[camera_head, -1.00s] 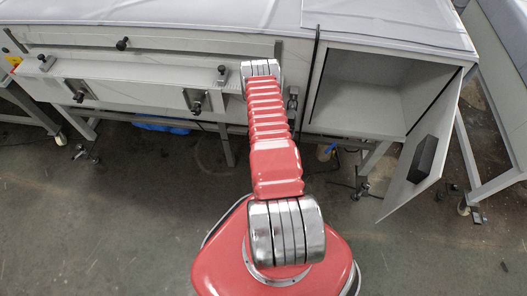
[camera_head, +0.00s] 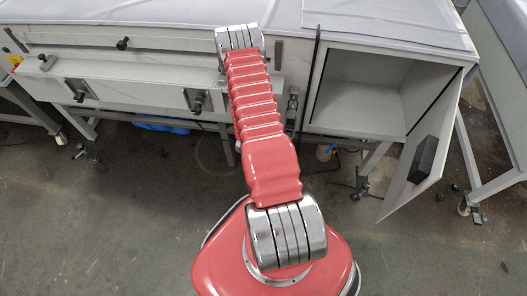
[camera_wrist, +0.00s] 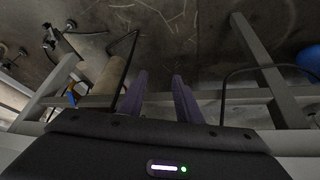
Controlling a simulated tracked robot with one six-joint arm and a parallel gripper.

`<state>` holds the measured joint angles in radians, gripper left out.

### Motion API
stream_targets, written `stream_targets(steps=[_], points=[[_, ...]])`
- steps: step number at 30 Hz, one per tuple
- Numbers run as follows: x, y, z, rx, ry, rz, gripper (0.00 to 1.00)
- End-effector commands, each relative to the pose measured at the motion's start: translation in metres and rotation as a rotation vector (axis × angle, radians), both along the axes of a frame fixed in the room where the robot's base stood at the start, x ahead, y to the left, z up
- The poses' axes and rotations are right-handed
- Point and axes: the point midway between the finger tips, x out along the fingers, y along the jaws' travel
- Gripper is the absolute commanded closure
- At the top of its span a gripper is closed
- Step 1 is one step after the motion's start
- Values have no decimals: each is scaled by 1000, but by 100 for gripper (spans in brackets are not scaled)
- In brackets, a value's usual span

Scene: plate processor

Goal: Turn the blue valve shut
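No blue valve can be made out for certain. In the wrist view a small blue and yellow part (camera_wrist: 72,96) sits at the left, beside a tan cylinder (camera_wrist: 106,76). A small blue and yellow spot (camera_head: 326,152) also shows under the open cabinet in the head view; whether these are the valve is unclear. My gripper (camera_wrist: 160,88) is open and empty in the wrist view, its two dark fingers apart and pointing toward the floor and frame bars. The blue part is left of the fingers, not touching them. In the head view my gripper is hidden behind my arm.
A white bench (camera_head: 130,70) with black knobs spans the back. The cabinet (camera_head: 366,90) stands open, its door (camera_head: 425,150) swung out at the right. A blue sheet (camera_head: 160,126) lies under the bench; a blue thing (camera_wrist: 309,60) shows at the wrist view's right. Metal frame bars (camera_wrist: 262,70) flank the fingers.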

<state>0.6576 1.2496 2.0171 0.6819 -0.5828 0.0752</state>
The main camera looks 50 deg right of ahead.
Motion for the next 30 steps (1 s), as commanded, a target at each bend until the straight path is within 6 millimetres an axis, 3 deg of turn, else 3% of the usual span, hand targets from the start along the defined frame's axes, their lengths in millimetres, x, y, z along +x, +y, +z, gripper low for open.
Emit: stream_targets(steps=[14, 20, 26, 30], points=[[11, 7, 9, 25, 6, 52, 69], [16, 9, 13, 32, 3, 60, 81], [40, 23, 38, 89, -15, 119, 95], [64, 43, 69, 160, -26, 193, 100]])
